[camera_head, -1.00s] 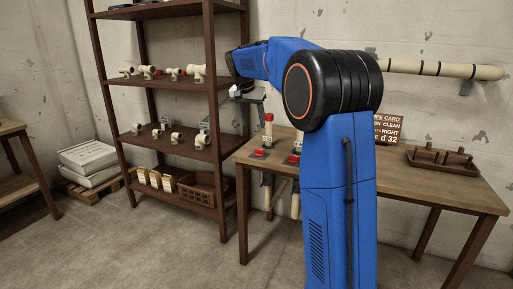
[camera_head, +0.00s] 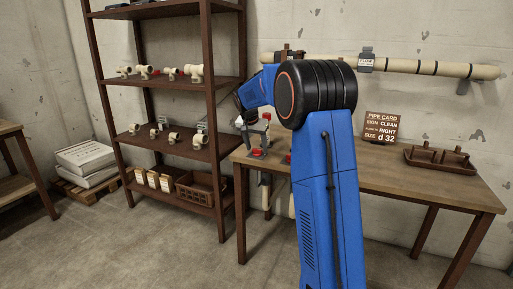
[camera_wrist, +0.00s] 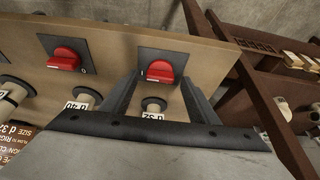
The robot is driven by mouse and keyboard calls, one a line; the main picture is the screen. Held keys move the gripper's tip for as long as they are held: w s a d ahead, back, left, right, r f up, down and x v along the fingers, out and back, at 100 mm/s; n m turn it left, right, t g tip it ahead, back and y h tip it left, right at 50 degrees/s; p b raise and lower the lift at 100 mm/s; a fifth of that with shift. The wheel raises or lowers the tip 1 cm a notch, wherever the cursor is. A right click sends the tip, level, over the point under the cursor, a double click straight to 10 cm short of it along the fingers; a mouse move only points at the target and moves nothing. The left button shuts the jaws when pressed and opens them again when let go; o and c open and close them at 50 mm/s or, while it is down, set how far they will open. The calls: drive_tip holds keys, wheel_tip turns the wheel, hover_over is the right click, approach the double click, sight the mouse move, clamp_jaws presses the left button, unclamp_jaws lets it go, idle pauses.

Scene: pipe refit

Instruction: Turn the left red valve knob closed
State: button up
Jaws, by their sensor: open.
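The left red valve knob (camera_head: 257,153) is on a dark plate near the left end of the workbench. In the wrist view, this knob (camera_wrist: 166,69) shows between the tips of my gripper (camera_wrist: 159,82). The jaws are open, one finger on either side of it. I cannot tell whether they touch it or how high they are above the plate. A second red knob (camera_wrist: 65,60) on its own dark plate shows to the left in the wrist view. In the head view, my arm partly hides this second knob (camera_head: 288,158).
Pipe ends with labels, one reading d 32 (camera_wrist: 153,106), stand by the knobs. A brown sign (camera_head: 381,127) and a brown tray (camera_head: 440,160) are on the workbench (camera_head: 400,185). A shelf rack (camera_head: 216,110) is close at left. A pipe (camera_head: 430,68) runs along the wall.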

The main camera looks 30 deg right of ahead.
drive_tip(key=shift+f, duration=0.2)
drive_tip(key=c, duration=1.1)
drive_tip(key=shift+o, duration=0.2)
